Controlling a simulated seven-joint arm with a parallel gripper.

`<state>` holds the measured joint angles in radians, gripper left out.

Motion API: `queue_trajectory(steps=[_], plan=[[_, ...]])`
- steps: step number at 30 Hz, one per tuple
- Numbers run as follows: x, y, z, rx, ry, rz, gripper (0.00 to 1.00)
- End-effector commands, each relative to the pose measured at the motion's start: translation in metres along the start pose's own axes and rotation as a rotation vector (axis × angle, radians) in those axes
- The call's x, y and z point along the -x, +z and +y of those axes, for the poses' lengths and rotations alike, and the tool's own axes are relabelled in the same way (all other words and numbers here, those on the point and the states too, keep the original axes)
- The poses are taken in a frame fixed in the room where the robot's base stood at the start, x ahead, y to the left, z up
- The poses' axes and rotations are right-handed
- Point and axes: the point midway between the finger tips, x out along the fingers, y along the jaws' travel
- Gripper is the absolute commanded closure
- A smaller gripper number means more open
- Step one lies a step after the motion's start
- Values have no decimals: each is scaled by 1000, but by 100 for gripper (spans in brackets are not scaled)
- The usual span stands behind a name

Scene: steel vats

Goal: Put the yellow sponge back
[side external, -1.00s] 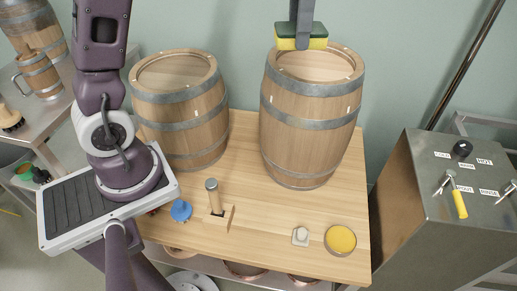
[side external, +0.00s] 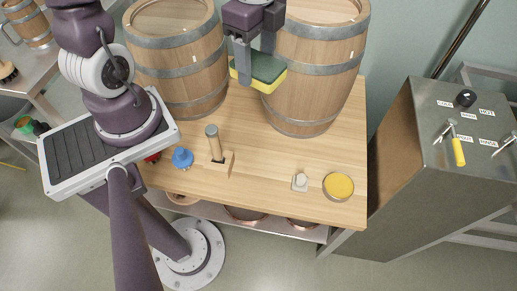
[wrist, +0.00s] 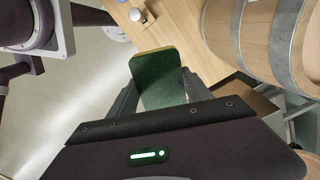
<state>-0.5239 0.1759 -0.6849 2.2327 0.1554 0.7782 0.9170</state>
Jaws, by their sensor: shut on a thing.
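My gripper (side external: 256,60) is shut on the yellow sponge (side external: 268,84), which has a dark green top layer. The gripper holds it in the air in front of the gap between the two barrels, overlapping the left side of the right barrel (side external: 318,75) in the side view. In the wrist view the sponge (wrist: 158,80) sits between the two fingers (wrist: 160,97), its green face towards the camera and a thin yellow edge along its top. I cannot tell whether it touches the barrel.
The wooden table (side external: 265,160) carries the left barrel (side external: 185,65), a blue knob-like object (side external: 182,158), a wooden block with an upright peg (side external: 215,155), a small pale block (side external: 300,182) and a round yellow-topped tin (side external: 338,187). A steel cabinet (side external: 440,190) stands right. The table's middle is clear.

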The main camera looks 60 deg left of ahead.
Motion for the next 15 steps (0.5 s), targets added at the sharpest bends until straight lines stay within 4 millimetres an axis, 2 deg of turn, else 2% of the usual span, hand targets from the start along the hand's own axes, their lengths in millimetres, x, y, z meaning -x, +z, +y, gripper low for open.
queue_trajectory(steps=[1, 5, 11, 12, 15], plan=[[-20, 0, 3, -7, 13, -2, 75], [-78, -1, 4, -10, 17, -4, 75], [-184, 2, 5, -11, 13, -15, 75], [-207, 2, 5, -10, 12, -14, 75], [-254, 2, 3, -4, 8, -10, 75]])
